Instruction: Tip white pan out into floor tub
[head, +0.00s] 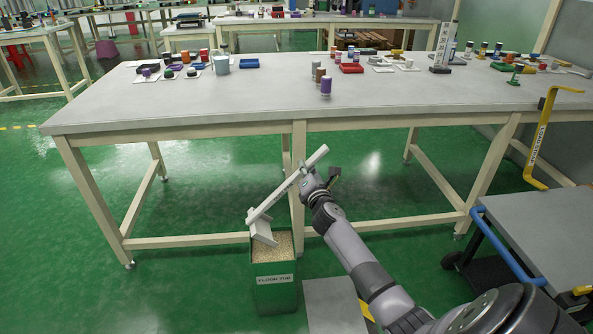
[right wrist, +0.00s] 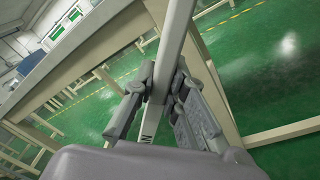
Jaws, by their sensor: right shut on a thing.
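The white pan (head: 262,228) has a long pale handle running up to the right. My right gripper (head: 309,180) is shut on this handle, partway along it. In the right wrist view the handle (right wrist: 174,45) passes between the fingers of the gripper (right wrist: 155,85), with dark letters on it. The pan's head is tilted over the back left of the green floor tub (head: 276,292), at its rim. I cannot tell whether it touches the tub. Tan grains show inside the tub. The pan's inside is not clear to see. My left gripper is not in view.
A grey cart (head: 545,225) with a blue bar is at right. A grey platform (head: 335,305) lies beside the tub. Green floor at left is clear.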

